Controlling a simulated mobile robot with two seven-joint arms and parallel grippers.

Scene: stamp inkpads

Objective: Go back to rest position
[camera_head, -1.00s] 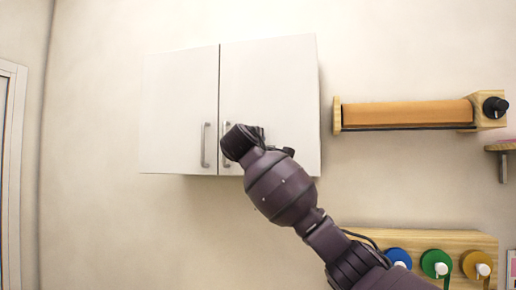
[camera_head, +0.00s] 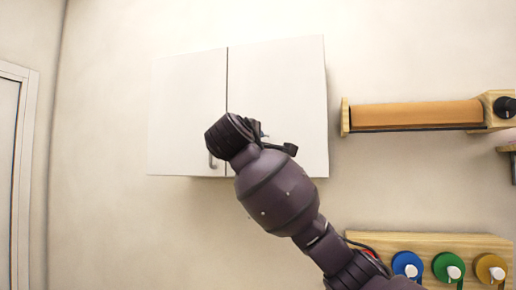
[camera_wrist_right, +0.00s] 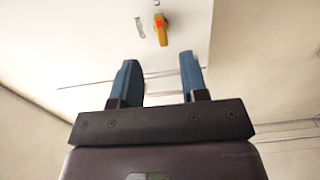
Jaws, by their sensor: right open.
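My right arm reaches up from the lower right in the head view, its dark wrist (camera_head: 232,135) in front of the white wall cabinet (camera_head: 277,75). The fingers are hidden in the head view. In the right wrist view my right gripper (camera_wrist_right: 158,62) is open, with two blue fingers apart and nothing between them. Beyond them is a white surface with a grey handle (camera_wrist_right: 139,27) and a small orange-yellow piece (camera_wrist_right: 161,30); I cannot tell whether that piece touches it. My left gripper is not in view.
A wooden-ended orange roll holder (camera_head: 415,115) is on the wall at right. Below it a wooden rack (camera_head: 375,241) bears blue (camera_head: 407,263), green (camera_head: 446,266) and yellow (camera_head: 488,268) round pieces. A door frame (camera_head: 28,150) stands at far left.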

